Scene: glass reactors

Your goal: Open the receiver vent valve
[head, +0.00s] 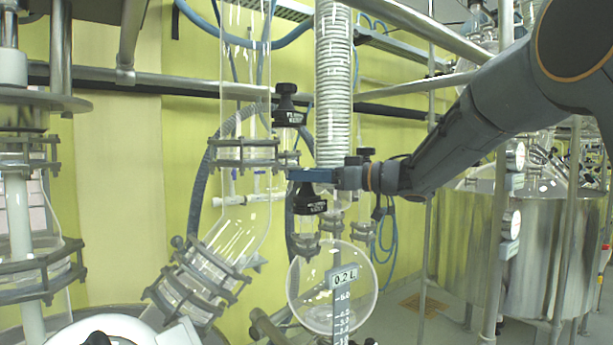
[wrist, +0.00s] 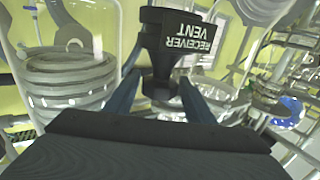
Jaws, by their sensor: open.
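The receiver vent valve (head: 309,202) is a black valve with a white-lettered label, above the round glass receiver (head: 307,300) in the head view. In the wrist view the valve (wrist: 178,40) is close, and its label reads "RECEIVER VENT" upside down. My gripper (head: 303,175) is at the top of this valve in the head view and hides its upper part. In the wrist view the open fingers of my gripper (wrist: 160,90) reach to either side of the valve's narrower part. Whether they touch it cannot be told.
A similar black-labelled valve (head: 287,108) stands just above my gripper. A glass column with a metal clamp flange (head: 245,153) is to the left. A steel vessel (head: 520,250) stands at the right. Metal rails cross above.

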